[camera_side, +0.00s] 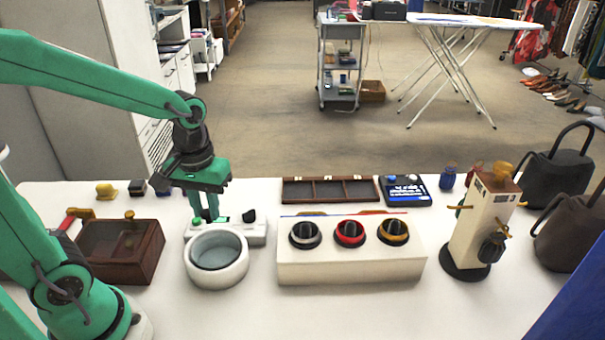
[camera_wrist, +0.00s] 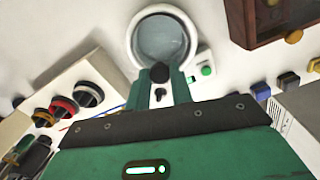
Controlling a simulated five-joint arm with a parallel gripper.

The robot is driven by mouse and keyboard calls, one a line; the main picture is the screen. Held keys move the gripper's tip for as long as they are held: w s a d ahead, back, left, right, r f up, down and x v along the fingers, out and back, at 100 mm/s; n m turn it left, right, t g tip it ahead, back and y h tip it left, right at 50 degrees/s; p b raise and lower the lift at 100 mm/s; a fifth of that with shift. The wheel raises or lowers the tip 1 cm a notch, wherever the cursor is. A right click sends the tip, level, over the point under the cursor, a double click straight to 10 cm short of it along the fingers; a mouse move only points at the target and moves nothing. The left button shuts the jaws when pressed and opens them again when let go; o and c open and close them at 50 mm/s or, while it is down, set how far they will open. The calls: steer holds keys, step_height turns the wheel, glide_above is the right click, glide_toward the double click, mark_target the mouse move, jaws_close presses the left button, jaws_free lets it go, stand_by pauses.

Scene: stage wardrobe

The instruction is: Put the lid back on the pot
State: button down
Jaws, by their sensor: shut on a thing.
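The white round pot (camera_side: 217,283) stands on the table in the side view, its round top showing a grey-blue surface. It also shows in the wrist view (camera_wrist: 134,40). My gripper (camera_side: 207,220) points down just behind the pot, above a white base. In the wrist view my gripper (camera_wrist: 160,76) is shut on a small dark knob (camera_wrist: 160,72) just below the pot's rim in the picture. I cannot make out a separate lid disc, or tell whether the grey surface is one.
The white base (camera_side: 257,236) carries a green button and a black knob. A brown box (camera_side: 125,268) stands left of the pot. A white block (camera_side: 350,268) with three dials stands right. A white machine (camera_side: 482,225) is farther right. The table's front is clear.

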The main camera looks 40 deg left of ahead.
mark_target(209, 222)
steer(key=shift+f, duration=0.15)
steer(key=shift+f, duration=2.9)
steer(key=shift+f, duration=0.25)
steer(key=c, duration=1.1)
jaws_free()
steer(key=shift+c, duration=0.2)
steer(key=shift+o, duration=0.4)
steer(key=o, duration=0.4)
steer(key=shift+r, duration=0.25)
